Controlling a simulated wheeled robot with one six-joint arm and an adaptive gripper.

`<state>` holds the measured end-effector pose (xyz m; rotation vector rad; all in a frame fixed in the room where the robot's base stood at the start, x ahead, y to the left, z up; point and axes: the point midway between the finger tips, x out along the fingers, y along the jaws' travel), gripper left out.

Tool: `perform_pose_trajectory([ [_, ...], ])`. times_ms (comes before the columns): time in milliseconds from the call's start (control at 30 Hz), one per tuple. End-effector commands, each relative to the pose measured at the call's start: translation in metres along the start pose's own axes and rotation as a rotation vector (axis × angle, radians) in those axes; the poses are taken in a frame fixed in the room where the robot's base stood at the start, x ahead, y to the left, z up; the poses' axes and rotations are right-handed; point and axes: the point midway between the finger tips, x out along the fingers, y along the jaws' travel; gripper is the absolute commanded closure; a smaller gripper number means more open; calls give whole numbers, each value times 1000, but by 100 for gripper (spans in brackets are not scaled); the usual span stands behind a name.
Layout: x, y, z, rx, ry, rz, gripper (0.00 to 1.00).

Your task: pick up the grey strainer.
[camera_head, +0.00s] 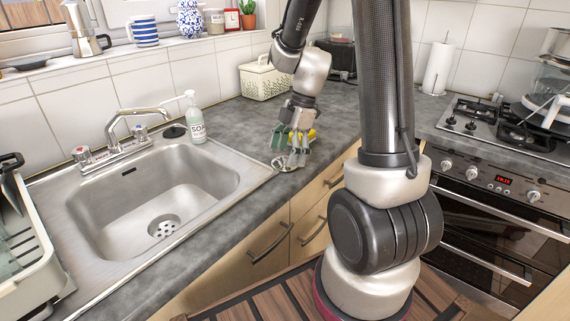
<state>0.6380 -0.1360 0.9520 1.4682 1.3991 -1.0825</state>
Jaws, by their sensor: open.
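The grey strainer (283,166) looks like a small round metal piece lying on the dark grey countertop, just right of the sink's rim. My gripper (290,153) points down right above it, with its fingers spread. The fingers hide part of the strainer, and I cannot tell whether they touch it. Nothing shows held between the fingers.
A yellow thing (311,135), partly hidden, is just behind my gripper. The steel sink (190,189) with a drain (163,227) lies to the left. A soap bottle (195,122) and a patterned box (262,80) stand farther back. The counter's front edge is close by.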

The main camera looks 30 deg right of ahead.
Motion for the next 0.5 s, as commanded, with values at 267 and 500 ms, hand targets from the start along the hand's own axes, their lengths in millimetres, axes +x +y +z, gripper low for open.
perform_pose_trajectory([
  [267,9,0,0,0,-1,1,13],
  [500,8,0,0,0,-1,1,50],
])
